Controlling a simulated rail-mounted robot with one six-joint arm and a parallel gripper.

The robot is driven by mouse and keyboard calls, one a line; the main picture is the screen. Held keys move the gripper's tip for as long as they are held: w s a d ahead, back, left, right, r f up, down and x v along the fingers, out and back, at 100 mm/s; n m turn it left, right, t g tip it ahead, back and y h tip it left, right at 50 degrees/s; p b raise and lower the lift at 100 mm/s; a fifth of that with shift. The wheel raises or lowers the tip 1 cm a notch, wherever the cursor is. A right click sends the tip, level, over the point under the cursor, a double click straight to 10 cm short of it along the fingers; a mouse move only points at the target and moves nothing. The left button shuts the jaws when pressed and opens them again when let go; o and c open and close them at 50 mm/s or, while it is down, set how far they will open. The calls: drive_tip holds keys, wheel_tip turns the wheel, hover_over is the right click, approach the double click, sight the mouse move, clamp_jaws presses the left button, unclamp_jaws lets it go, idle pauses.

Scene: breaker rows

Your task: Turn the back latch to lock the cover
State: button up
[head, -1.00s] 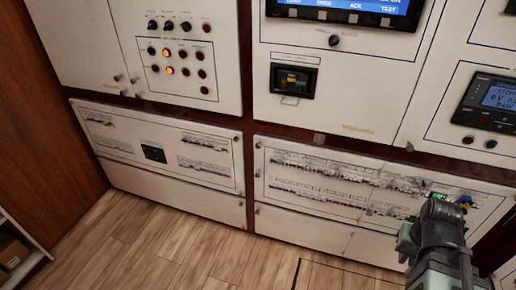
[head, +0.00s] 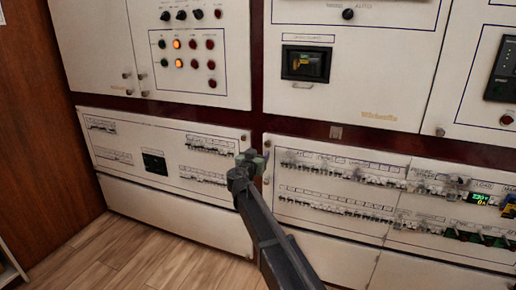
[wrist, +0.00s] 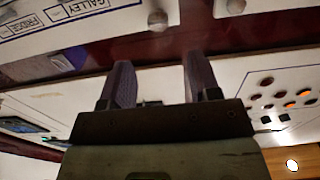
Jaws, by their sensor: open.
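My gripper (head: 247,164) is open and empty, in front of the seam between the two lower breaker covers. In the wrist view its two fingers (wrist: 160,80) stand apart with nothing between them. A round latch knob (wrist: 158,20) sits at the corner of the labelled right cover, beyond the fingertips and apart from them. A second knob (wrist: 236,6) sits across the dark gap on the neighbouring cover. The right cover (head: 330,232) appears closed in the head view. My gripper partly hides its left edge. I cannot tell which knob is the back latch or how it is turned.
The left lower cover (head: 120,135) holds breaker rows and a small dark display. Upper cabinets with lit orange buttons (head: 177,44) and a black meter (head: 305,63) stand above a dark red strip. The wooden floor (head: 130,240) at lower left is clear.

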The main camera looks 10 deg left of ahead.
sight(267, 144)
drive_tip(key=x, duration=1)
drive_tip(key=shift+w+d, duration=0.2)
drive_tip(key=shift+w, duration=0.15)
drive_tip(key=c, duration=0.9)
